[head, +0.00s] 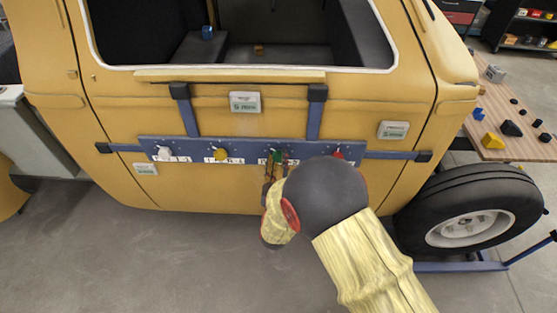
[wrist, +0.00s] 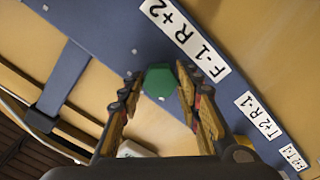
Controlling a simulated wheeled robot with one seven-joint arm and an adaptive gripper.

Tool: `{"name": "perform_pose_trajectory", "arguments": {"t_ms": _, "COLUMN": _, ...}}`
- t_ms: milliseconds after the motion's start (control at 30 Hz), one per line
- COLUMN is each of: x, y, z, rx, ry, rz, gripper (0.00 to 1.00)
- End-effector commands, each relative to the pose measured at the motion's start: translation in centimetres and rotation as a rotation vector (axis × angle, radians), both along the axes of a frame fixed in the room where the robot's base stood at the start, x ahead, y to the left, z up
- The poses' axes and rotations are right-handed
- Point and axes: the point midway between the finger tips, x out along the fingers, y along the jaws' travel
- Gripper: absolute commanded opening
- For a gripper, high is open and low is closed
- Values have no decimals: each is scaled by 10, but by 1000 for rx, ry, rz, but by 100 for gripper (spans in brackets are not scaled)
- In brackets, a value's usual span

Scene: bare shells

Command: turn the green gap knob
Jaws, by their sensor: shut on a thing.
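The green knob (head: 277,155) is on a blue panel strip (head: 250,148) fixed across the yellow vehicle door. It also shows in the wrist view (wrist: 160,80) as a green faceted knob between my fingers. My gripper (head: 279,164) reaches the panel from the front, its fingers on both sides of the knob and shut on it; the wrist view shows this too (wrist: 160,88). A white label (wrist: 185,40) reading "F-1 R+2" lies beside the knob. My wrist hides part of the panel to the right in the head view.
A white knob (head: 164,152) and a yellow knob (head: 220,154) are on the panel to the left. A red knob (head: 338,156) is to the right, close to my arm. A wheel (head: 468,222) and a wooden table (head: 488,125) with small blocks stand at the right.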

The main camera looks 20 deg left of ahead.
Motion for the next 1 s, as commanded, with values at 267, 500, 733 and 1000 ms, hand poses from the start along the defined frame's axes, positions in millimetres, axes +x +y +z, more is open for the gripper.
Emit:
{"name": "perform_pose_trajectory", "arguments": {"t_ms": 267, "x": -1, "y": 1, "z": -1, "rx": -8, "ry": -1, "rz": 3, "gripper": 8}}
{"name": "perform_pose_trajectory", "arguments": {"t_ms": 500, "x": -1, "y": 1, "z": -1, "rx": -7, "ry": 0, "rz": 3, "gripper": 39}}
{"name": "perform_pose_trajectory", "arguments": {"t_ms": 733, "x": 0, "y": 0, "z": 0, "rx": -6, "ry": -1, "rz": 1, "gripper": 52}}
{"name": "perform_pose_trajectory", "arguments": {"t_ms": 1000, "x": 0, "y": 0, "z": 0, "rx": -6, "ry": -1, "rz": 1, "gripper": 53}}
